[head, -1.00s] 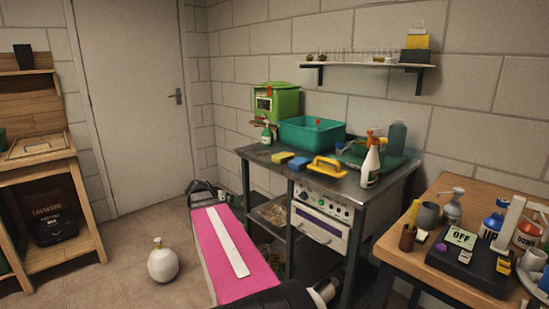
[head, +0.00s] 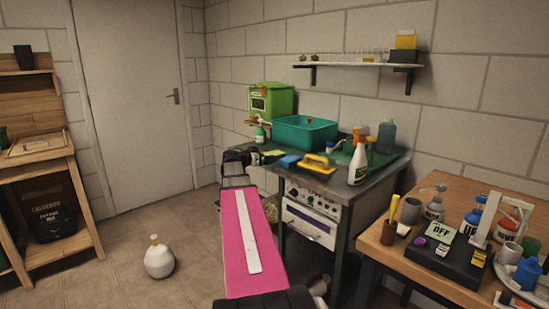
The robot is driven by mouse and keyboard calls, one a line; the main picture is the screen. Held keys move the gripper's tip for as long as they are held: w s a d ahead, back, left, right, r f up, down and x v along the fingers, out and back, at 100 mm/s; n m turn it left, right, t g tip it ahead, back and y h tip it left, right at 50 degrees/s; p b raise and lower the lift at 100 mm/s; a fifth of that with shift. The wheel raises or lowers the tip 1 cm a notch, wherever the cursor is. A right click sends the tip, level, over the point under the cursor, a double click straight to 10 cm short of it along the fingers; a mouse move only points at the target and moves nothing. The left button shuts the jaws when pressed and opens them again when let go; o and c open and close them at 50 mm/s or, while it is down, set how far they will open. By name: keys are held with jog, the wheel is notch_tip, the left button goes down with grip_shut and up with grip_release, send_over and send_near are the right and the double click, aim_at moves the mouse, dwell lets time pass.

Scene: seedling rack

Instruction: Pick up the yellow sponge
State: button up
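The yellow sponge (head: 273,153) appears as a small yellowish block on the dark bench top, near its left end, just left of a blue block (head: 290,161). My gripper (head: 243,155) is dark and small at the far end of my pink arm. It is at the bench's left edge, just left of the sponge in the picture. I see no contact between them, but the depth gap is unclear. The fingers are too small and dark to tell whether they are open.
A yellow-handled tool (head: 316,161) lies right of the blue block. Behind stand a teal tub (head: 305,134) and a green box (head: 270,102). A white spray bottle (head: 358,163) stands to the right. A wooden table (head: 410,258) with bottles is at front right.

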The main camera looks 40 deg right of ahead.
aim_at(272, 153)
jog(key=d, duration=0.5)
jog(key=shift+w+d+f, duration=0.1)
jog(key=shift+w+f, duration=0.1)
jog(key=shift+f, duration=0.05)
jog(key=c, duration=1)
